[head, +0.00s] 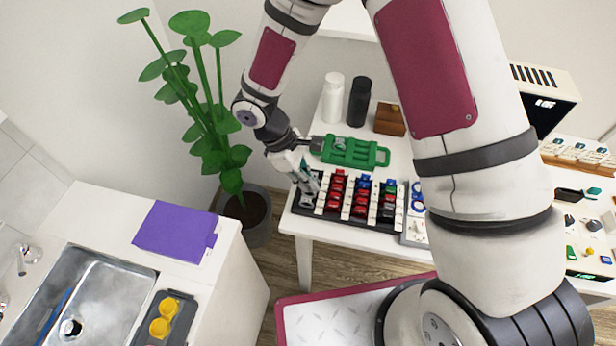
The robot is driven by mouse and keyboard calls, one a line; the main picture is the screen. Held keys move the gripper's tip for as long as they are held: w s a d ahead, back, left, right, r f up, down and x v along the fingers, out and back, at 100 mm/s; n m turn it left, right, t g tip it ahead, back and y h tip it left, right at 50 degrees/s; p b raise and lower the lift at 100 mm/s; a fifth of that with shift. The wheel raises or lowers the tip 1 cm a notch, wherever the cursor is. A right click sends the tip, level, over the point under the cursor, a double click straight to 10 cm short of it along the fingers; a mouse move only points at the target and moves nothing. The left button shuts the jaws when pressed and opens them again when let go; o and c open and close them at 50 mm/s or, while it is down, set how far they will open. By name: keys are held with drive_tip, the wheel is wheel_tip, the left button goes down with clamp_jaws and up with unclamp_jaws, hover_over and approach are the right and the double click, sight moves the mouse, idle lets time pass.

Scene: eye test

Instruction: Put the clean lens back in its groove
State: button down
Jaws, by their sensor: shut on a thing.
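A black lens tray (374,223) with rows of red, blue, green and pale lenses in grooves lies on the white table at the back. My gripper (308,188) points down over the tray's left end. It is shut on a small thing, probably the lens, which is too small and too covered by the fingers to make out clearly. I cannot tell whether the held thing touches a groove or is just above it.
A green tray with a handle (355,152) lies behind the lens tray. A white bottle (332,98), a black bottle (358,102) and a brown wooden box (389,119) stand farther back. A plant (232,158) stands left of the table. A sink (105,296) is at front left.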

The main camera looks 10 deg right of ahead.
drive_tip(key=shift+f, duration=0.65)
drive_tip(key=c, duration=1.7)
unclamp_jaws()
drive_tip(key=v, duration=1.2)
